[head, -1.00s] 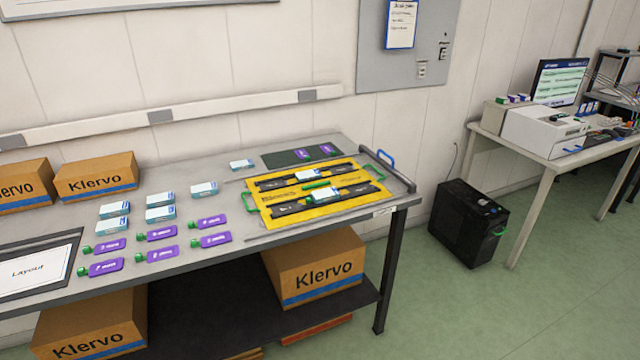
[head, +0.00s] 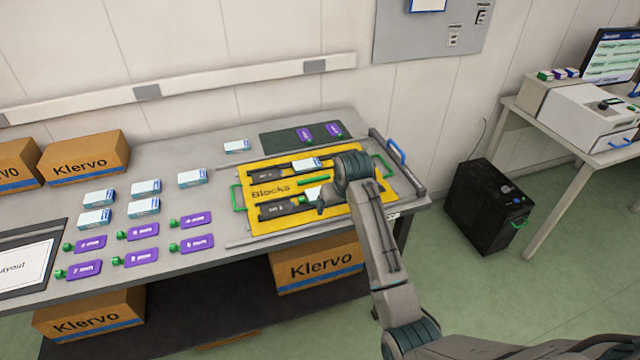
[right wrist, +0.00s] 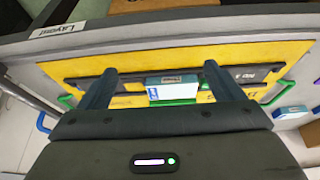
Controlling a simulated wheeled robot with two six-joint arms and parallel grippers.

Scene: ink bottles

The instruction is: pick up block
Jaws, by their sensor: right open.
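A white-and-blue block (right wrist: 172,88) lies on a black strip of the yellow board, seen in the right wrist view between my gripper's fingers. My right gripper (right wrist: 160,68) is open above it, one finger to each side; contact cannot be judged. In the head view my right gripper (head: 323,203) is over the board's front strip, and my wrist hides most of that area. Another white-and-blue block (head: 306,165) lies on the back strip. The yellow board (head: 238,222) is marked "Blocks". My left gripper is out of view.
Several white-and-blue boxes (head: 145,188) and purple tags with green ends (head: 137,232) lie left of the board. A dark mat (head: 280,143) with two purple tags lies behind. Green handles (head: 237,197) stand at the board's sides. A blue-handled rail (head: 396,152) bounds the right.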

